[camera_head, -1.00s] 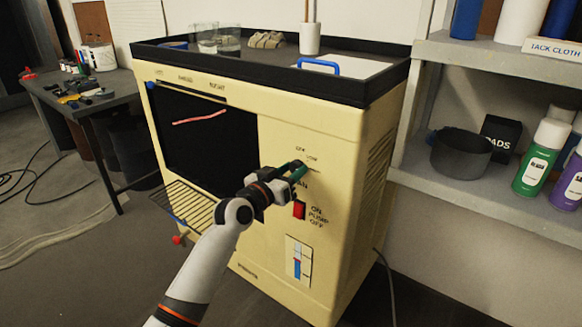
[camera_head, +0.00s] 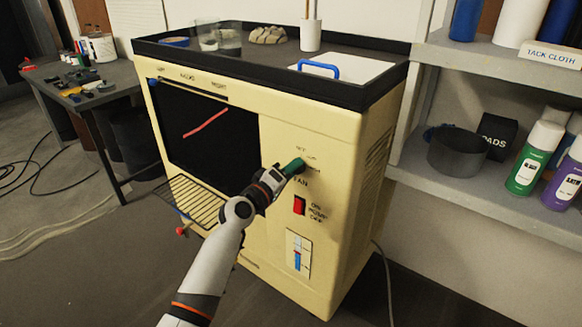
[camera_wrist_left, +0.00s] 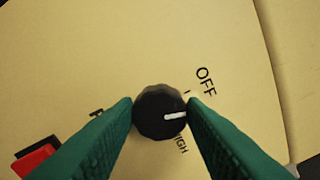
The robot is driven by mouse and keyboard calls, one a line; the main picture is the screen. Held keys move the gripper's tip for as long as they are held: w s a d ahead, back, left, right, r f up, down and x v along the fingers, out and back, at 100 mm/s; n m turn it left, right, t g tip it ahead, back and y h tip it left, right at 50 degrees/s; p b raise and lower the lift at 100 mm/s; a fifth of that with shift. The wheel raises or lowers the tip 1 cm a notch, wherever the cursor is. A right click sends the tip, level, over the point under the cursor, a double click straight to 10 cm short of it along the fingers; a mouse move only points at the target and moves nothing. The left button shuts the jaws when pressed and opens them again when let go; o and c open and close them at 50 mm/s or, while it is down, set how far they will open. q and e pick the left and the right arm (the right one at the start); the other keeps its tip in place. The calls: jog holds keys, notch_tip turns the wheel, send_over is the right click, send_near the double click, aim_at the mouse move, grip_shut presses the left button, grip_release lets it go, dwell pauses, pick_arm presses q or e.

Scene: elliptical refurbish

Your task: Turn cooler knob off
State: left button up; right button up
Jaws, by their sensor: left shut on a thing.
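The cooler (camera_head: 330,185) is a cream cabinet with a dark grille opening at its front left. Its black round knob (camera_wrist_left: 160,111) has a white pointer mark and sits on the cream panel, with the word OFF printed beside it in the left wrist view. In that view the pointer points right, below the OFF label and above the partly hidden HIGH label. My left gripper (camera_wrist_left: 161,106) has its green fingers closed on both sides of the knob. In the head view the left gripper (camera_head: 291,166) covers the knob above the FAN label. My right gripper is not in view.
A red pump switch (camera_head: 299,206) sits below the knob, with a blue level gauge (camera_head: 298,256) under it. The cooler's top tray holds glasses and a blue-handled board (camera_head: 345,72). Shelves (camera_head: 500,195) with cans stand at the right.

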pick_arm(q)
jog(key=shift+f+n+p, duration=0.1)
jog(key=shift+n+p, duration=0.4)
jog(key=shift+n, duration=1.1)
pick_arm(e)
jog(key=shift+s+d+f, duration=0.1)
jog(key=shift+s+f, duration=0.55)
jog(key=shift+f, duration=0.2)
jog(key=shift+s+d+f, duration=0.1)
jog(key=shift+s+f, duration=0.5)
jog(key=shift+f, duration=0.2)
pick_arm(q)
jog(key=o, duration=1)
jog(key=shift+s+a, duration=0.1)
jog(key=p+v, duration=0.1)
jog(key=v, duration=1.1)
jog(key=shift+p, duration=0.35)
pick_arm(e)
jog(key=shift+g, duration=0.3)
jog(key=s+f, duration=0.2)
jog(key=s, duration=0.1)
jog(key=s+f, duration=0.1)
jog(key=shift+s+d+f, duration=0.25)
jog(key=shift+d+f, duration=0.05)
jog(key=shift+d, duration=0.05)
